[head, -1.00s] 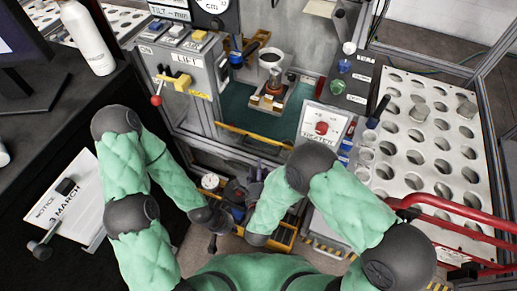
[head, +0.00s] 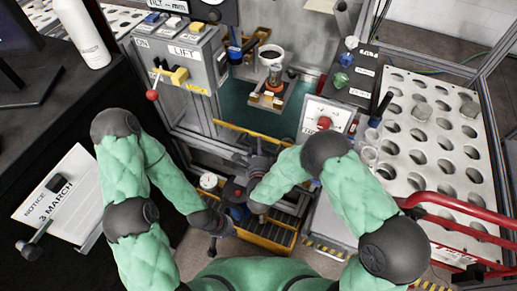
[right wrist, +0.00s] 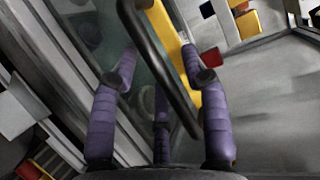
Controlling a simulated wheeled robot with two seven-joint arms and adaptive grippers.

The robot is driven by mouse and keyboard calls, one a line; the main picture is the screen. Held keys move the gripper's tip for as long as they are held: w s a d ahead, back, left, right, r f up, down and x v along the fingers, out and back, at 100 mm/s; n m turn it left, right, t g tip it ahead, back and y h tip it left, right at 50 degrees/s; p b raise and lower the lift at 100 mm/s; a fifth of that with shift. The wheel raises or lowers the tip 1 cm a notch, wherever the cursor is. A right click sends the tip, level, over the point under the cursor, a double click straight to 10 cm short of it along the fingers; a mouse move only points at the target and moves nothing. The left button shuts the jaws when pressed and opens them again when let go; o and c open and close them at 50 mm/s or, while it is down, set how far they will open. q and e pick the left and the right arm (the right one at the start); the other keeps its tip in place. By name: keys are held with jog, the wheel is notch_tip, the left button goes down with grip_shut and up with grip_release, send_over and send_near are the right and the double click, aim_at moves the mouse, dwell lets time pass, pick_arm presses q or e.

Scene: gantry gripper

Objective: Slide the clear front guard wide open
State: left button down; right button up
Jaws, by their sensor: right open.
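The clear front guard shows as a see-through pane (right wrist: 142,72) in the right wrist view, with a yellow edge strip (right wrist: 166,28) and a black bar handle (right wrist: 158,65). In the head view its yellow edge (head: 235,129) runs across the front of the machine opening. My right gripper (head: 259,143) is at this edge, and its purple fingers (right wrist: 160,60) are open. The black bar passes between the fingers in the wrist view; I cannot tell whether they touch it. My left gripper (head: 216,240) hangs low, away from the guard, and its fingers are too dark to read.
A LIFT switch box (head: 185,65) is at left, and a red-knob box (head: 326,116) at right. A white perforated rack (head: 430,140) and red rail (head: 450,215) lie further right.

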grip_shut()
jog(key=shift+f+b, duration=0.3)
jog(key=shift+f, duration=0.05)
notch_tip(320, 180, down, 4)
jog(key=b, duration=0.3)
notch_tip(320, 180, down, 5)
jog(key=shift+r+b, duration=0.15)
jog(key=shift+b, duration=0.25)
grip_release()
